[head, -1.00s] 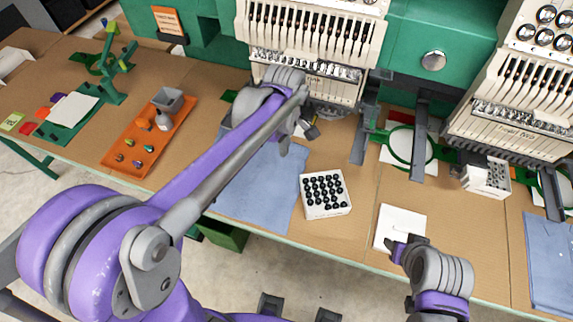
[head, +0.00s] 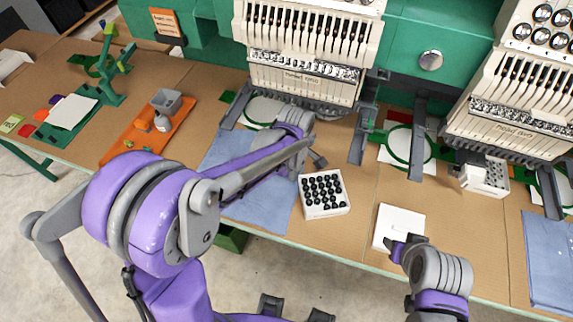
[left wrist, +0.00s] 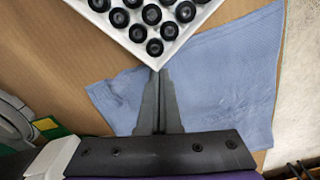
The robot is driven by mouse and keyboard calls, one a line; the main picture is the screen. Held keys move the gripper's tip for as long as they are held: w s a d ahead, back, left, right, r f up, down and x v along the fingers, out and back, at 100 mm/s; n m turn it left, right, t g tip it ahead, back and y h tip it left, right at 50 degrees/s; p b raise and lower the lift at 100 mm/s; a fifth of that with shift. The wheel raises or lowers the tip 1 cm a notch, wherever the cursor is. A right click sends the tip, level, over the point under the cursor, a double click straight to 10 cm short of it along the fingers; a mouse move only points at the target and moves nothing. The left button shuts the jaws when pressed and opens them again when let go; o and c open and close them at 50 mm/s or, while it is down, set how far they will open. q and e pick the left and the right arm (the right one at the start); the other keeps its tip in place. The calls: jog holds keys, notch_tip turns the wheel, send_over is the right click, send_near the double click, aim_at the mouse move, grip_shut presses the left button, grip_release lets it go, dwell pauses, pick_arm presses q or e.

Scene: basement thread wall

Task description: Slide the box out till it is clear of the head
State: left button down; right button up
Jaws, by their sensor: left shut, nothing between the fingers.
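A white box (head: 326,210) filled with black round-topped spools stands on the brown bench, in front of the middle machine head (head: 305,75) and apart from it in the head view. My left gripper (head: 321,162) is shut and empty, low at the box's back edge. In the left wrist view, the closed fingertips (left wrist: 160,74) are at a corner of the box (left wrist: 150,57); I cannot tell if they touch. My right gripper (head: 396,247) is at the front edge of a white square pad (head: 402,222); its jaw opening is unclear.
A blue cloth (head: 262,208) lies left of the box. A second white box (head: 487,178) sits by the right machine head (head: 520,100). Grey bracket arms (head: 358,140) stand behind the box. An orange tray (head: 130,140) is at the left. Bare bench lies between box and pad.

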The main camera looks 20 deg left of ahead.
aim_at(303, 181)
pick_arm(q)
jog(key=shift+s+d, duration=0.1)
jog(key=shift+d, duration=0.1)
jog(key=d, duration=0.1)
jog(key=s+d, duration=0.1)
jog(key=shift+d+f+b, duration=0.1)
jog(key=shift+d+b, duration=0.25)
jog(key=shift+b, duration=0.05)
jog(key=shift+w, duration=0.1)
